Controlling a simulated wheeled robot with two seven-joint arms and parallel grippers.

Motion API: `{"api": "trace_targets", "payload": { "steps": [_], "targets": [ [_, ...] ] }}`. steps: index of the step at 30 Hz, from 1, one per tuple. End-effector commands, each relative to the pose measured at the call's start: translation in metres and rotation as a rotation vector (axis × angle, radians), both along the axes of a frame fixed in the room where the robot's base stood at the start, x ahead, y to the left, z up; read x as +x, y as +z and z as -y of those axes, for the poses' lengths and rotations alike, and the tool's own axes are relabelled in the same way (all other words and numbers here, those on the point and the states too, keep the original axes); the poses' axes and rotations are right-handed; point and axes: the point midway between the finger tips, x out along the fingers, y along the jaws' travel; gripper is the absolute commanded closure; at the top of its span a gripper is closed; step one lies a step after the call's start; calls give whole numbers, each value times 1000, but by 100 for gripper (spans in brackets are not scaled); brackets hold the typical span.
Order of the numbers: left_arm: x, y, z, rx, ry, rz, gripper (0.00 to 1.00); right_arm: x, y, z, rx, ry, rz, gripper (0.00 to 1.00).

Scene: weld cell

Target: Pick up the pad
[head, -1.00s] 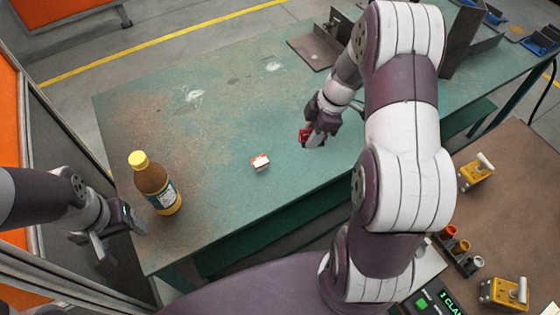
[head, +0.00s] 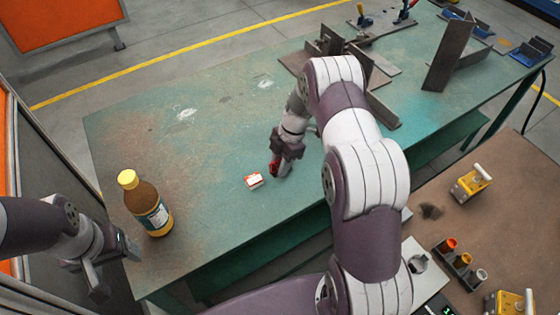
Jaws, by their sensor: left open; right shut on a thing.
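My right gripper (head: 281,168) is low over the green table and shut on a small red thing (head: 275,166). This red thing is mostly hidden by the fingers, and I cannot tell for sure if it is the pad. A small red-and-white box (head: 253,181) lies on the table just left of the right gripper, close to it. My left gripper (head: 115,268) is open and empty, beyond the table's left edge, below and left of the bottle.
A brown bottle with a yellow cap (head: 148,203) stands at the left of the green table (head: 200,150). Steel brackets (head: 447,55) stand at the back right. A brown bench (head: 515,210) with yellow blocks (head: 470,184) is on the right. The table's middle left is clear.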

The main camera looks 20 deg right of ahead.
Motion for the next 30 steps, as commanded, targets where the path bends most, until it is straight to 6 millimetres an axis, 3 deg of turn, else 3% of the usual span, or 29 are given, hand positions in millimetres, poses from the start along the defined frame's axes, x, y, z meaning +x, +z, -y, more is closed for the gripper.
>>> {"api": "trace_targets", "payload": {
  "steps": [11,12,14,25,30],
  "targets": [
    [0,-5,0,0,0,0,26,0,-7,0,-1,-1,2,97],
    [0,-4,0,0,0,0,26,0,-5,0,-1,-1,2,57],
    [0,-3,0,0,0,0,26,0,-5,0,-1,-1,2,42],
    [0,1,0,0,0,0,26,1,2,1,-1,-1,3,42],
    [0,-7,0,0,0,0,26,3,33,12,-2,-1,8,42]
  ]
}}
